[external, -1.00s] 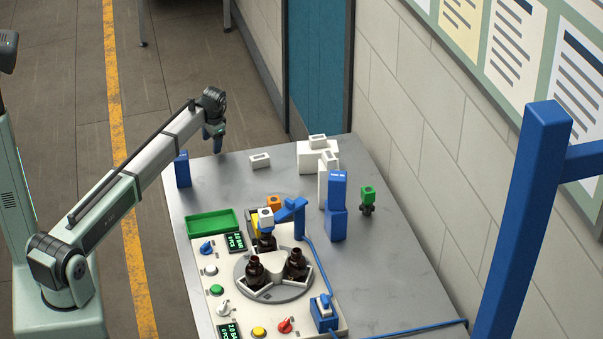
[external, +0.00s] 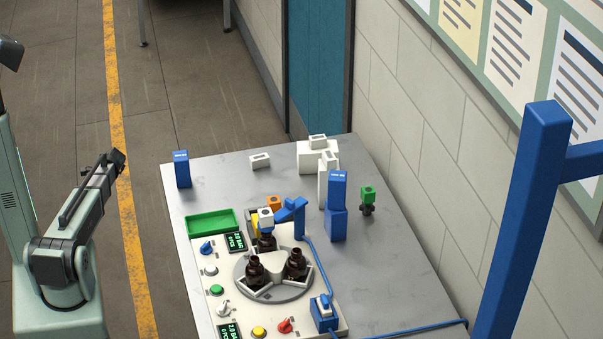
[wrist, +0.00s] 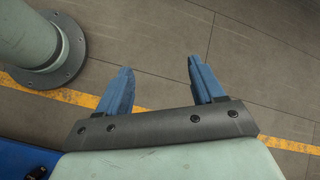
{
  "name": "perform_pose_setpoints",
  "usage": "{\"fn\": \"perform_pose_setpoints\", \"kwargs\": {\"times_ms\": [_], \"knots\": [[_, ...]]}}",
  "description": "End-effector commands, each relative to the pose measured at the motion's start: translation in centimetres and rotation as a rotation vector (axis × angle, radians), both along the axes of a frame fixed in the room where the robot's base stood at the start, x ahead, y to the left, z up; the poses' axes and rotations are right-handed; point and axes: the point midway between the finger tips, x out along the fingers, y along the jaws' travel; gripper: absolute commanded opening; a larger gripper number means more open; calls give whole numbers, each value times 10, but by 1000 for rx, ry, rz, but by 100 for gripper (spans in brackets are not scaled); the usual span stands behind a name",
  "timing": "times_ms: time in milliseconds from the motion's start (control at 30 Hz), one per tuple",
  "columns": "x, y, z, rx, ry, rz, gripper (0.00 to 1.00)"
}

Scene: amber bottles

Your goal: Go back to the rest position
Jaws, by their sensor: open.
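In the wrist view my gripper (wrist: 160,84) is open, with its two blue fingers apart and nothing between them. Grey floor tiles and a yellow line lie below it. In the external view my arm is folded back at the left, clear of the table; the fingers cannot be made out there. Amber bottles (external: 296,263) stand on the round grey turntable (external: 240,283) of the machine. One more dark bottle is partly hidden under the blue and white head (external: 265,218).
The grey table (external: 400,270) holds a green tray (external: 212,222), a blue block (external: 182,169), white blocks (external: 312,160), a tall blue post (external: 337,210) and a green-topped item (external: 368,196). A blue frame (external: 520,220) stands at the right. Floor between arm and table is free.

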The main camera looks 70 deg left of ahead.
Motion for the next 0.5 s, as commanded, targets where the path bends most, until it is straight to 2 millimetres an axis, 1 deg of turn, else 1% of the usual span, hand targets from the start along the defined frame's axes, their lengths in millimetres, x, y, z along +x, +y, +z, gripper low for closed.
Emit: {"fn": "perform_pose_setpoints", "kwargs": {"times_ms": [33, 100, 200, 300, 367, 433, 500], "knots": [[-13, -9, -1, -10, 17, 8, 68], [-26, -17, -4, -25, 37, 15, 68], [-42, -30, -7, -44, 65, 22, 68], [-51, -44, -12, -63, 85, 23, 68], [-51, -51, -16, -70, 92, 19, 68], [-46, -58, -22, -76, 94, 10, 68], [-37, -65, -29, -77, 90, -3, 68]]}}
